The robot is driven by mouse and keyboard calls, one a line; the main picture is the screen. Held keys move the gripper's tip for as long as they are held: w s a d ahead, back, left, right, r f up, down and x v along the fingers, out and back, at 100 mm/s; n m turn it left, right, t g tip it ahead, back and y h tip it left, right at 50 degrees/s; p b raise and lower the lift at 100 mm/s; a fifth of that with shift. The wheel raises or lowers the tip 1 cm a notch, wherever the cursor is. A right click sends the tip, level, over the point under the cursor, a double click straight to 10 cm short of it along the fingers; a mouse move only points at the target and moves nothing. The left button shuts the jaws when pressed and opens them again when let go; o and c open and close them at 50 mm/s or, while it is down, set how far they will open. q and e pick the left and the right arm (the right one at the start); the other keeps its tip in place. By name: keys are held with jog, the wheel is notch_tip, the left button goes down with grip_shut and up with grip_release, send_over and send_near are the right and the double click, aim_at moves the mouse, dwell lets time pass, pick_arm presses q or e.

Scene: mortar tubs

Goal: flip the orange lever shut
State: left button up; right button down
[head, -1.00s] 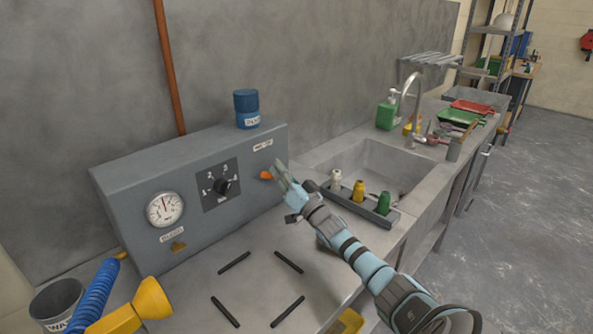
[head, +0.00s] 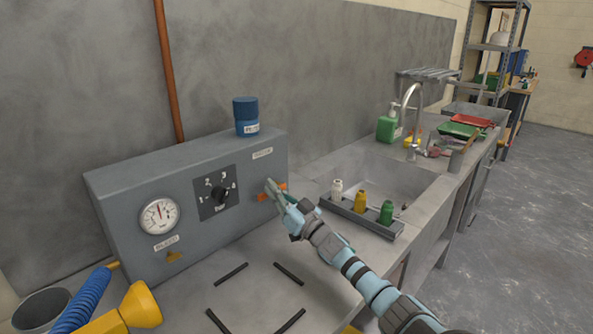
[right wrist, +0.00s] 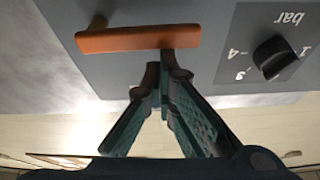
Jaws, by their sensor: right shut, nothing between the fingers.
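The orange lever (head: 263,197) is on the front of the grey control box (head: 135,190), right of the dial. In the right wrist view the lever (right wrist: 125,39) is a flat orange bar lying almost level across the picture, with a short stub at its left end. My right gripper (head: 268,184) is in front of the lever and hides its middle. In the right wrist view its fingertips (right wrist: 163,66) are together and empty, at the lever's edge near its right end. I cannot tell whether they touch it. My left gripper is not in view.
A black dial (head: 220,195) and a round gauge (head: 159,217) are on the box, and a blue jar (head: 246,115) stands on top. A rack (head: 360,217) of three bottles stands right of my right gripper. A yellow nozzle (head: 140,305) with a blue coiled hose is at lower left.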

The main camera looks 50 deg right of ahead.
dwell(0.3)
notch_tip(320, 180, up, 5)
jog(key=p, duration=0.5)
jog(key=f+p+v, duration=0.1)
jog(key=p+v, duration=0.1)
jog(key=v, duration=0.8)
jog(key=shift+d, duration=0.2)
